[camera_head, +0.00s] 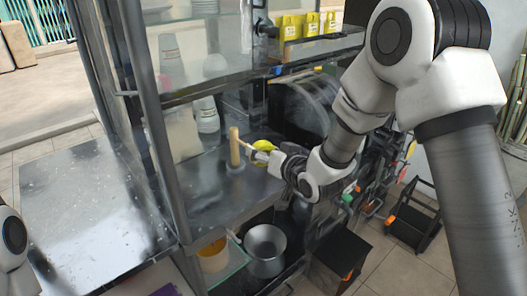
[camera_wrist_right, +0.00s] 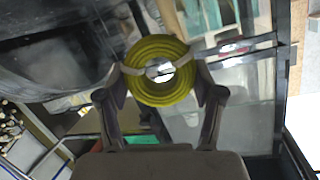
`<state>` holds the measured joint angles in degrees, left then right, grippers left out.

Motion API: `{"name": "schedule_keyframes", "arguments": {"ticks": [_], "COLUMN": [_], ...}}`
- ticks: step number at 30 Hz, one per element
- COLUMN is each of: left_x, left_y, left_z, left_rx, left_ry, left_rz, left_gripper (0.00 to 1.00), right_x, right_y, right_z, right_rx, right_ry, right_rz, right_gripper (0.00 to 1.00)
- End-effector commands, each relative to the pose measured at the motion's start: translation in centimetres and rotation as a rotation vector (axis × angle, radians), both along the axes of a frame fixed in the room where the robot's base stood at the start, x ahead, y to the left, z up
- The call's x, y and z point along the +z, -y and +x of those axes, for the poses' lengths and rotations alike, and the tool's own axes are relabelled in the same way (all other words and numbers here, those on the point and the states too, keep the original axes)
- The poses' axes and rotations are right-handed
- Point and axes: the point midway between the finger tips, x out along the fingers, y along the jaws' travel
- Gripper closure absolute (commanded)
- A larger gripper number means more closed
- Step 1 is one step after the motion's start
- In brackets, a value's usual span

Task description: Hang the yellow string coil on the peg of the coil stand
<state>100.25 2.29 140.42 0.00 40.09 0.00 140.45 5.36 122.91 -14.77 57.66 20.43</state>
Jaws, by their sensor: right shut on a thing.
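The yellow string coil (camera_head: 264,146) is in the grip of my right gripper (camera_head: 260,153), above the dark metal counter. In the right wrist view the coil (camera_wrist_right: 160,52) is a ring with an open middle, face-on to the camera, between the two fingers of the gripper (camera_wrist_right: 160,72). The coil stand (camera_head: 234,148) is a pale wooden upright on a round base on the counter, just left of the coil. A short pale piece shows between the upright and the coil; I cannot tell whether it passes through the coil. My left gripper is out of view.
Stacked white cups (camera_head: 207,115) stand behind the stand. A glass-sided shelf with yellow packs (camera_head: 291,27) is above. A metal pot (camera_head: 265,243) is below the counter. A dark cabinet post (camera_head: 160,140) is at the left.

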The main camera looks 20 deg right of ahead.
Motion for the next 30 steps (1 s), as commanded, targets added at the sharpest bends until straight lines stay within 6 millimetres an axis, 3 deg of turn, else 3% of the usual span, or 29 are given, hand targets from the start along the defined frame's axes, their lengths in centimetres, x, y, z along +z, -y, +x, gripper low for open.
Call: {"name": "schedule_keyframes", "arguments": {"ticks": [30], "left_x": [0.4], "left_y": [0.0], "left_z": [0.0], "left_rx": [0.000], "left_ry": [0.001], "left_rz": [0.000], "left_gripper": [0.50], "right_x": [-0.6], "right_y": [-2.6], "right_z": [6.9], "right_rx": [0.000], "right_ry": [0.001], "right_rz": [-0.001], "right_gripper": [0.64]}}
